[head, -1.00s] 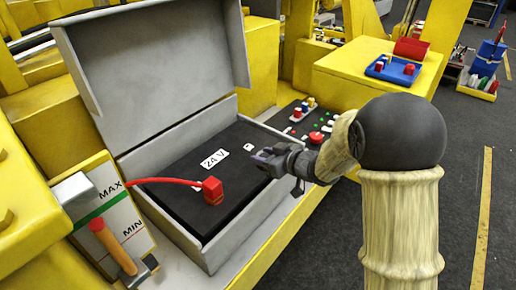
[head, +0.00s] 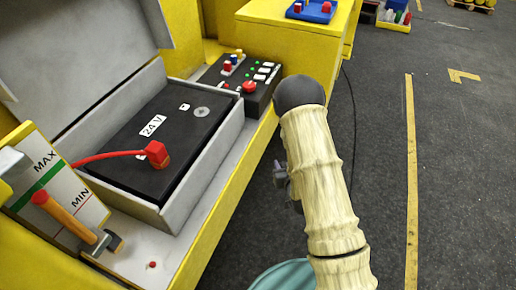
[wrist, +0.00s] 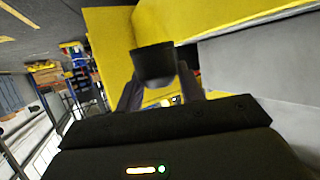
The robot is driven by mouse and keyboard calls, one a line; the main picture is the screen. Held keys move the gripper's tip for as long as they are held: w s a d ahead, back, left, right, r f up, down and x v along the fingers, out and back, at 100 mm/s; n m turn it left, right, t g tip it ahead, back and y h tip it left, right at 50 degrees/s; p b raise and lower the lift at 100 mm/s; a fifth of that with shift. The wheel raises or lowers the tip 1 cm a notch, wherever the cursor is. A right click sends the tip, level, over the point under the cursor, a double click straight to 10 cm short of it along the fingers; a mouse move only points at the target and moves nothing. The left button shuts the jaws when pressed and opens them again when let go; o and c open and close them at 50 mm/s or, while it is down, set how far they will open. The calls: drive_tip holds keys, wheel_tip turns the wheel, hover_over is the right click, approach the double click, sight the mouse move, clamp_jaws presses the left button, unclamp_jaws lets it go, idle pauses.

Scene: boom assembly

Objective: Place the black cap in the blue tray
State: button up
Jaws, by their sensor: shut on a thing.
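The black cap (wrist: 154,65) shows in the wrist view as a dark cup shape between my two fingers. My gripper (wrist: 156,86) is shut on it. In the head view my gripper (head: 283,176) hangs beside the yellow ledge, over the floor, partly hidden by my arm; the cap cannot be made out there. The blue tray (head: 318,15) sits on a yellow block at the top of the head view, cut by the frame edge, with small red parts in it. My gripper is well apart from the tray.
A black battery (head: 146,157) with a round grey spot and a red cable lies in an open grey box (head: 222,140). A control panel (head: 236,86) with buttons stands behind it. A hammer (head: 72,217) rests at left. Grey floor at right is largely clear.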

drive_tip(key=s+d+f+m+h+b, duration=0.1)
drive_tip(key=d+f+m+h+b, duration=0.1)
drive_tip(key=d+f+b, duration=0.2)
wheel_tip(320, 180, down, 4)
drive_tip(key=shift+d+r, duration=0.25)
drive_tip(key=shift+d, duration=0.4)
drive_tip(key=shift+s+a, duration=0.15)
drive_tip(key=shift+a, duration=0.3)
